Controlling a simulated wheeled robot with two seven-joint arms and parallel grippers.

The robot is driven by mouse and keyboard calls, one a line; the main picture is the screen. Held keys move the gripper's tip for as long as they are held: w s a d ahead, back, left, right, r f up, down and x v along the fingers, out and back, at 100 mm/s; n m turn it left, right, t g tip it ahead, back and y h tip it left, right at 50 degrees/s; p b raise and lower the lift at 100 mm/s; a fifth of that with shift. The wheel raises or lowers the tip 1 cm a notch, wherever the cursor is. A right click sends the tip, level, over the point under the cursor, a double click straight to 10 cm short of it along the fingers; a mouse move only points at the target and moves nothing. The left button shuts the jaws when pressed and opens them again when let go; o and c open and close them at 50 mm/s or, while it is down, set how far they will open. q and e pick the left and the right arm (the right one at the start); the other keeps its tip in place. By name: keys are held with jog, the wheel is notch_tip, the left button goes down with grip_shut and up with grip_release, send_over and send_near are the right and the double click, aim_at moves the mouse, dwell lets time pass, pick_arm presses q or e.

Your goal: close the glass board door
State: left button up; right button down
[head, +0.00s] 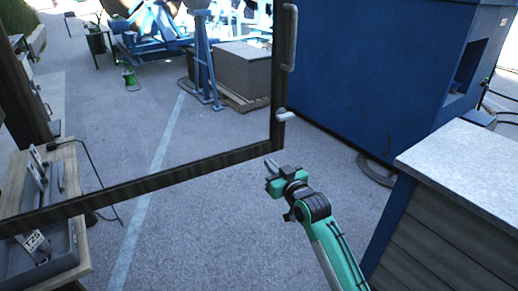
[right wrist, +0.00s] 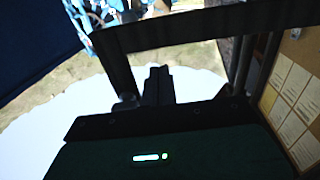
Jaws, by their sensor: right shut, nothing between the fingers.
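The glass board door (head: 185,166) stands open in the head view. Its dark frame spans from the left edge to an upright at the right, and the ground shows through its clear pane. A grey bar handle (head: 290,38) is on the upright, with a small light latch knob (head: 285,116) below it. My right gripper (head: 270,164) is shut and empty, just below the frame's lower right corner; I cannot tell whether it touches. In the right wrist view, its dark fingers (right wrist: 157,84) point towards a dark frame bar (right wrist: 200,28). My left gripper is not in view.
A board with pinned papers (right wrist: 292,92) is at the right of the wrist view. A wooden bench (head: 75,190) with a grey tray (head: 70,245) is at the left. A light-topped counter (head: 470,165) and a blue container (head: 370,75) are at the right. Open paving lies between.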

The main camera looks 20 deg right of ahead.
aim_at(254, 148)
jog(key=p+x, duration=0.2)
jog(key=x, duration=0.4)
jog(key=shift+w+r+p, duration=0.1)
jog(key=shift+w+p, duration=0.2)
jog(key=shift+w+a, duration=0.2)
jog(key=shift+w, duration=0.45)
